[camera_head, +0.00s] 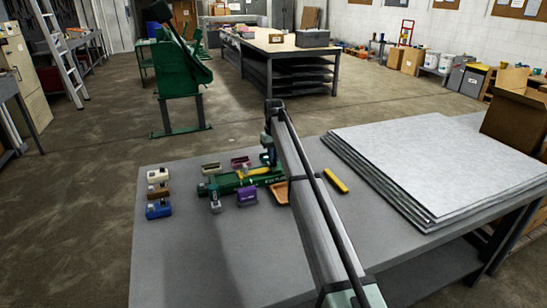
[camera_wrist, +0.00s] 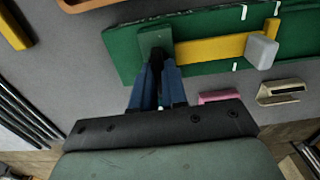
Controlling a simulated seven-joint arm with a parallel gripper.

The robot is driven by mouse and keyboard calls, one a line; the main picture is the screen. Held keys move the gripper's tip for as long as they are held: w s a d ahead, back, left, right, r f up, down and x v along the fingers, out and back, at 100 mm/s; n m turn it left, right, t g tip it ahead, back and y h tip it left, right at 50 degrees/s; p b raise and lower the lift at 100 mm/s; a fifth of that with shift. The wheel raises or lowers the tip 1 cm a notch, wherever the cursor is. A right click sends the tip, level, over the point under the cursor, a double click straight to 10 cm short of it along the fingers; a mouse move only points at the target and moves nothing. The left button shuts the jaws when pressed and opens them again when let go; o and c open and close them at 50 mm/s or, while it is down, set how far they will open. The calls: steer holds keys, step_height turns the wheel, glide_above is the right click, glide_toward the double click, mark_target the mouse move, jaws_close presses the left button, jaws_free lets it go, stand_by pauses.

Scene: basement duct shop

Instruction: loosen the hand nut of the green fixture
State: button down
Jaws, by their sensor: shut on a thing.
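The green fixture (camera_head: 228,184) lies on the grey table, with a yellow bar along it. In the wrist view the fixture (camera_wrist: 120,45) spans the top, with the yellow bar (camera_wrist: 215,48), a grey block (camera_wrist: 262,52) on the bar's right part and a raised green block (camera_wrist: 155,38) at its left part. My gripper (camera_wrist: 157,66) points at this green block from below in the picture. Its blue fingers are close together around a small dark part, seemingly the hand nut, mostly hidden between the fingertips. In the head view my gripper (camera_head: 268,157) is at the fixture's far right end, partly hidden by my arm.
Several small coloured blocks stand left of the fixture, including a blue one (camera_head: 158,210). A purple block (camera_head: 246,197) is close in front of it. An orange tray (camera_head: 281,192) and a yellow piece (camera_head: 335,181) lie right. Stacked metal sheets (camera_head: 430,160) fill the table's right side.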

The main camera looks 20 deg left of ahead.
steer(key=shift+w, duration=0.1)
stand_by(0.3)
steer(key=c, duration=1.2)
jaws_free()
steer(key=shift+o, duration=0.2)
steer(key=shift+r, duration=0.1)
step_height(320, 180, up, 14)
steer(key=shift+f, duration=0.2)
